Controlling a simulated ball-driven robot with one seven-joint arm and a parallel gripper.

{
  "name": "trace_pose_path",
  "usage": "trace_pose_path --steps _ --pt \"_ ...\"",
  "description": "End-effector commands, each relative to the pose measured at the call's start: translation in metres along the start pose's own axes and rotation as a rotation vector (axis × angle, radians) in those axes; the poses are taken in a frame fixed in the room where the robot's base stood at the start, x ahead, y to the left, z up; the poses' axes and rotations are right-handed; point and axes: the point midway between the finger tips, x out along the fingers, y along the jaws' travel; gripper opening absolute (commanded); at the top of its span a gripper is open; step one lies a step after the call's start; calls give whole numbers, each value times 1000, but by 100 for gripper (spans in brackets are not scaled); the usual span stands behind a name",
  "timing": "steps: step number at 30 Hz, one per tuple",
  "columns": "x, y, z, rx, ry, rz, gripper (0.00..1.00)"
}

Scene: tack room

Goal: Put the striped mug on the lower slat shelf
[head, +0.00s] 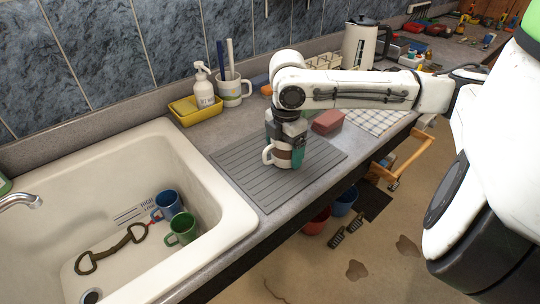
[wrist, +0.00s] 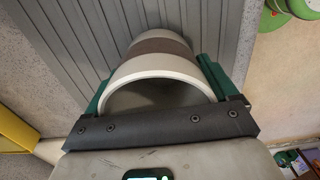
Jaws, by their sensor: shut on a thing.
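The striped mug, pale with a brown band (wrist: 160,47), is between the two green-padded fingers of my gripper (wrist: 155,95) in the wrist view. Its rim faces the camera. In the head view my gripper (head: 285,148) points down over the ribbed grey mat (head: 240,170), shut on the mug. The mug's pale handle (head: 267,154) sticks out to the left. I cannot tell whether its base touches the mat. No slat shelf is clearly recognisable; a wooden frame (head: 410,158) shows below the counter's right edge.
A sink (head: 200,155) at left holds a blue mug (head: 168,203) and a green mug (head: 183,229). A yellow tray (head: 190,114), a soap bottle (head: 204,90) and a pale mug of brushes (head: 230,95) stand behind. A reddish block (head: 328,121) and checked cloth (head: 375,120) lie right of the mat.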

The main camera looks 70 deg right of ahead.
Motion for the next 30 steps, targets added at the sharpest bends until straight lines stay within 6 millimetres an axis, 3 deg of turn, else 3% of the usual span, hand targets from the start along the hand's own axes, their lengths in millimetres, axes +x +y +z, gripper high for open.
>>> trace_pose_path --steps 16,17,21,30 --pt "10 -7 6 2 0 1 44" --pt "9 -8 6 2 0 0 89" --pt "9 -8 6 2 0 0 100" --pt "3 -7 7 2 -2 1 100"
